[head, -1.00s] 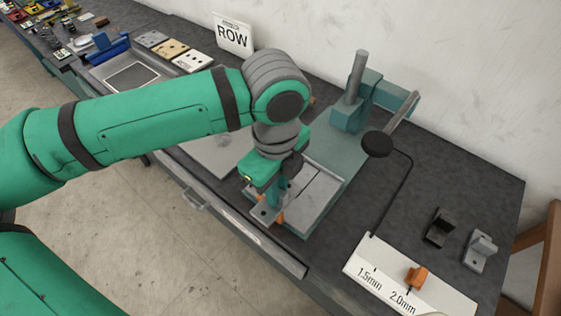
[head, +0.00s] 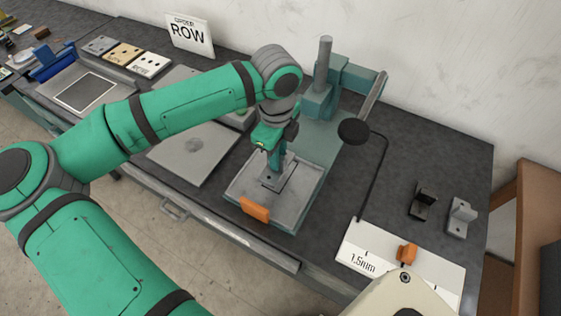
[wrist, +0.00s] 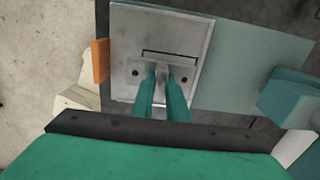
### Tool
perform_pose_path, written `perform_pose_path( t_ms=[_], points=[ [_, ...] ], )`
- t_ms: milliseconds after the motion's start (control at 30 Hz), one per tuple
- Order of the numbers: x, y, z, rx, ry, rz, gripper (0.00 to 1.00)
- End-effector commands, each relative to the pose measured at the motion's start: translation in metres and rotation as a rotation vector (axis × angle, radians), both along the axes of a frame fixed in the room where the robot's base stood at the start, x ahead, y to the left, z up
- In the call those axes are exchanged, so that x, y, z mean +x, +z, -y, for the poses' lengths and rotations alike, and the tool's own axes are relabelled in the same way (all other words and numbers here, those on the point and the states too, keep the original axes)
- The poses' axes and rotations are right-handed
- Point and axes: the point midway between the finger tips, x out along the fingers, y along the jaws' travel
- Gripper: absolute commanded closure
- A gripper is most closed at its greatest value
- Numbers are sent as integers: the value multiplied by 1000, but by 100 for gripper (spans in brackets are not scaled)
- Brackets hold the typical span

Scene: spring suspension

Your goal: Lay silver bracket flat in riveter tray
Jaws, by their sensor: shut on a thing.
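The silver bracket (head: 274,184) is in my gripper (head: 277,160), over the middle of the riveter tray (head: 300,205). Its flat plate faces down, close to the tray floor; I cannot tell if it touches. In the wrist view, the bracket's plate (wrist: 133,72) shows two dark holes and lies beside a dark L-shaped line on the tray (wrist: 128,25). My gripper (wrist: 161,85) is shut on the bracket's upright part, which the fingers partly hide. The riveter (head: 322,95) stands behind the tray.
An orange block (head: 255,209) sits at the tray's front edge. The riveter's lever knob (head: 354,131) is right of the tray. A black bracket (head: 423,200) and a grey bracket (head: 461,217) stand at the right, near a marked white plate (head: 375,258). A flat grey plate (head: 195,150) lies left.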

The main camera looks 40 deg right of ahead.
Motion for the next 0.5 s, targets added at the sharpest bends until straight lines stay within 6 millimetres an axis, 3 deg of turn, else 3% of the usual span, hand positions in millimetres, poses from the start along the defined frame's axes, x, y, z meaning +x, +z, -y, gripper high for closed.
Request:
perform_pose_path(
  t_ms=[333, 500],
  points=[
    [7, -21, 16, 0, -1, -1, 100],
    [7, -45, 17, 0, -1, -2, 100]
  ],
)
